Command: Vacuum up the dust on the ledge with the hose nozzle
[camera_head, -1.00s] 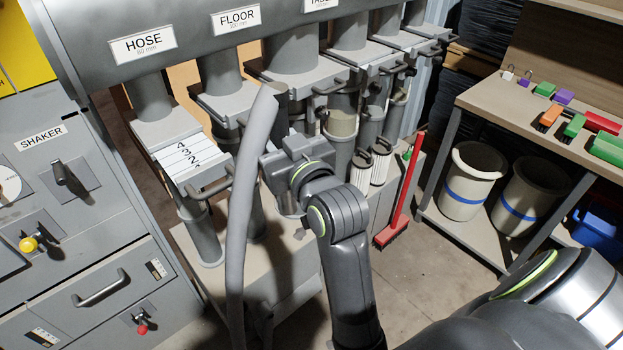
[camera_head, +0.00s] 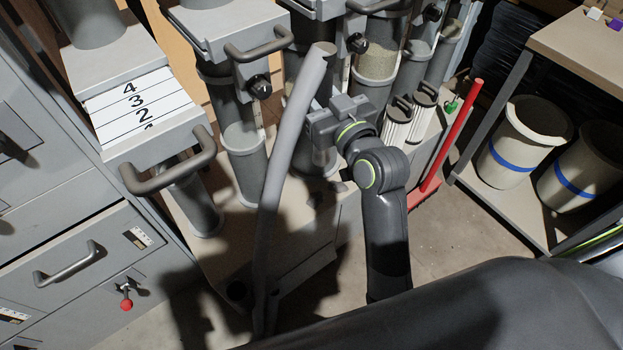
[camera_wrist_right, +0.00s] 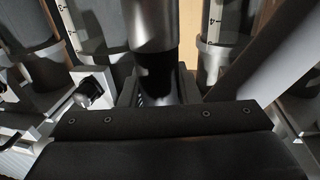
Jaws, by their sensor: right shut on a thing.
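The beige ledge (camera_head: 215,258) runs under the clear tubes, below the nozzle. My left gripper is not in view.
Clear tubes with handled slide gates (camera_head: 255,50) stand behind and beside the hose. A grey cabinet with a drawer handle (camera_head: 68,265) is at left. A red broom (camera_head: 447,145) and a shelf with two blue-banded bins (camera_head: 522,140) are at right.

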